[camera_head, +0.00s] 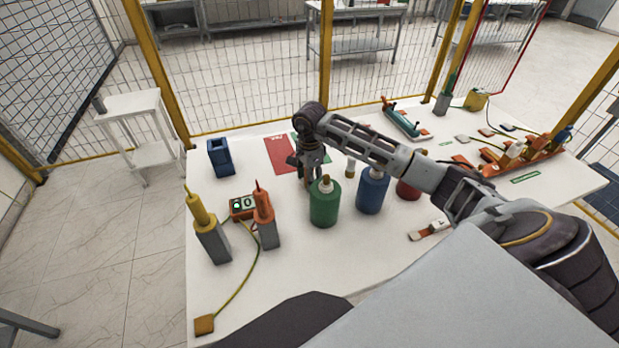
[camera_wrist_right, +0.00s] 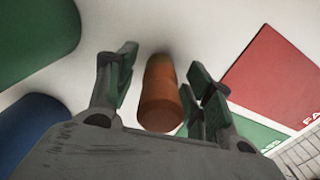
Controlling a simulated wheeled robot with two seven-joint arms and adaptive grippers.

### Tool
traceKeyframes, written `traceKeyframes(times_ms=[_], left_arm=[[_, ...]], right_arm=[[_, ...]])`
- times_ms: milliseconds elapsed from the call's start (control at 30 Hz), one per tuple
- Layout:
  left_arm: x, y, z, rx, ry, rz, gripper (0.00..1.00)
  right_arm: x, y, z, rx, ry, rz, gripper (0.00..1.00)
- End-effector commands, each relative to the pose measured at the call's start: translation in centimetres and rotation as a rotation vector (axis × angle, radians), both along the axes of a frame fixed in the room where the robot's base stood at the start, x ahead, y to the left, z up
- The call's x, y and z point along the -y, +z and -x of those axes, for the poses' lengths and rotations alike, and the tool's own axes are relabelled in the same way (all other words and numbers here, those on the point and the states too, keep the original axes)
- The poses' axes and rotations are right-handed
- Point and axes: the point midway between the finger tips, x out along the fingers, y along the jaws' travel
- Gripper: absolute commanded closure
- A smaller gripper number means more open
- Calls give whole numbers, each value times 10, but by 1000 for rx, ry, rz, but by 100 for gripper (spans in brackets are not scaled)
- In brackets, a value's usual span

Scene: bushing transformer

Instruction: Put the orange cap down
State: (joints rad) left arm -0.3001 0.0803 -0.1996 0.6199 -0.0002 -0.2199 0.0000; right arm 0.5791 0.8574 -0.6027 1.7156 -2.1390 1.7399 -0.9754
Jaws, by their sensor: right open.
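The orange cap (camera_wrist_right: 160,95) is a small cylinder on the white tabletop in the right wrist view. It lies between the two fingers of my right gripper (camera_wrist_right: 162,75), which is open. A gap shows between the cap and the left-hand finger; the right-hand finger is close beside it, and I cannot tell if it touches. In the head view my right gripper (camera_head: 308,166) points down at the table behind the green cylinder (camera_head: 324,207), and I cannot make out the cap there. My left gripper is not in view.
A red card (camera_head: 281,153) and a green card (camera_wrist_right: 258,132) lie beside the gripper. A blue cylinder (camera_head: 371,192) and a red one (camera_head: 408,189) stand to the right of the green one. Yellow (camera_head: 201,212) and orange (camera_head: 263,208) probes stand left. The front middle of the table is clear.

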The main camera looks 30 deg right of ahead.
Motion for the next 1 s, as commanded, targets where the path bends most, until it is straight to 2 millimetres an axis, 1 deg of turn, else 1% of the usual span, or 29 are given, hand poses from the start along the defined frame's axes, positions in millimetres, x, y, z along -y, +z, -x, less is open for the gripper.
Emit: traceKeyframes(times_ms=[233, 367, 1000], left_arm=[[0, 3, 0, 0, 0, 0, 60], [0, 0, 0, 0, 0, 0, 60], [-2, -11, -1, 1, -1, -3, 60]], right_arm=[[0, 3, 0, 0, 0, 0, 48], [0, 13, -1, 3, 0, -1, 48], [0, 87, -1, 3, 0, 0, 48]])
